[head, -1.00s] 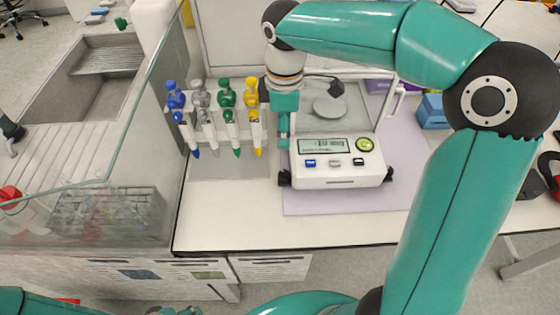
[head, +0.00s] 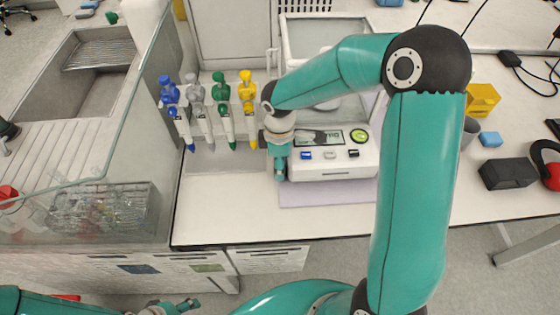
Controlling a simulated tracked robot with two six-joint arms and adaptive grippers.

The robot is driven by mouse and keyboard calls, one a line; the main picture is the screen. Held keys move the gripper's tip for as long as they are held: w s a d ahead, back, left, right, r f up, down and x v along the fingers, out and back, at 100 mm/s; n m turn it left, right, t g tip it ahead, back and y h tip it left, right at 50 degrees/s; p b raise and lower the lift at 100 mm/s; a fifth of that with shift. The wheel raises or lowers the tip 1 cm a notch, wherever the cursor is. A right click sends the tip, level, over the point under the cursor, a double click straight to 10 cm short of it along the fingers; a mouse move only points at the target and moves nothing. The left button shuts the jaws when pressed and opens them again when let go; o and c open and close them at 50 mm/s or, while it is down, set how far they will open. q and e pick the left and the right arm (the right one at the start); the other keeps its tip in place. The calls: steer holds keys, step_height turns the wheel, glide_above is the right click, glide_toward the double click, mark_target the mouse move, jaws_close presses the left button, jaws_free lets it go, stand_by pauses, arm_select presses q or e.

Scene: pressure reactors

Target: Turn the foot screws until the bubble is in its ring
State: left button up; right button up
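The white balance (head: 335,172) stands on a pale mat at the bench front. Its round green bubble level (head: 360,136) is at the right of its display; the bubble is too small to place against its ring. My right gripper (head: 281,174) points down at the balance's front left corner, where it covers the left foot screw. Whether its fingers touch or grip the screw cannot be told. The right foot screw is hidden behind my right arm. My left gripper (head: 188,304) is low at the bottom edge, away from the balance, its fingers too small to judge.
A rack of several coloured pipettes (head: 211,108) stands left of the balance. A glass screen and a sink (head: 75,85) are further left. A black box (head: 507,172), a yellow holder (head: 482,98) and a blue block (head: 491,139) lie right of my arm. The mat front (head: 325,194) is clear.

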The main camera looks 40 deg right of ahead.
steer(key=shift+f, duration=0.1)
jaws_close()
steer(key=shift+n, duration=1.5)
jaws_free()
steer(key=shift+s, duration=0.1)
step_height(320, 180, up, 12)
steer(key=shift+f, duration=0.1)
